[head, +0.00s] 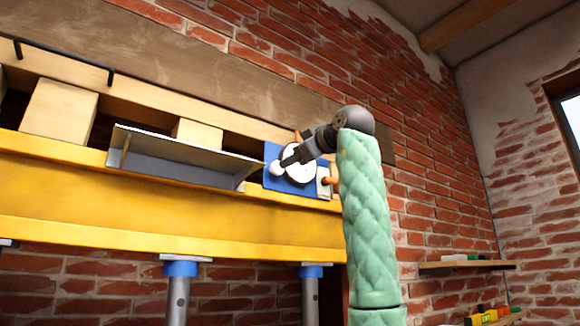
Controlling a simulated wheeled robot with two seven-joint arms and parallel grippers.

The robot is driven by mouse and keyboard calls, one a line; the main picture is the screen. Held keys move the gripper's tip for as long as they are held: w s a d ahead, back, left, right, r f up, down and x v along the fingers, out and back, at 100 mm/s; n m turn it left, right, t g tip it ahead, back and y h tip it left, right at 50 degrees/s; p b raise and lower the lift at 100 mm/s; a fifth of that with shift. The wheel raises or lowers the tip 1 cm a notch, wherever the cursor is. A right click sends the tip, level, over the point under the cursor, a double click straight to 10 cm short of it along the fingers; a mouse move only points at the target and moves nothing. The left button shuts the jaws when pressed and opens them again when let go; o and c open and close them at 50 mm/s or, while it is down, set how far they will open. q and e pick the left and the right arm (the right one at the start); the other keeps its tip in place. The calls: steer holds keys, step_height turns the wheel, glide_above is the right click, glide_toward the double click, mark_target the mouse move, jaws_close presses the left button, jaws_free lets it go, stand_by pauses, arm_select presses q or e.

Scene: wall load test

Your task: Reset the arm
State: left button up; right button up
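A blue plate (271,184) is mounted on the right end of the yellow beam, with a round white dial (302,174) on it. A small white ball (276,169) sits at the dial's left edge. My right arm, in a green quilted sleeve, rises from the lower right. Its dark gripper (287,161) points left across the dial, with its tip at or very near the white ball. Whether it touches or grips the ball cannot be told. The gripper covers part of the dial. My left gripper is not in view.
The yellow beam (150,220) rests on posts with blue collars (181,269). A grey angled metal shelf (185,160) juts out left of the plate. Wooden blocks (58,110) and a black bar handle (65,62) are at upper left. A small wall shelf (465,265) is at right.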

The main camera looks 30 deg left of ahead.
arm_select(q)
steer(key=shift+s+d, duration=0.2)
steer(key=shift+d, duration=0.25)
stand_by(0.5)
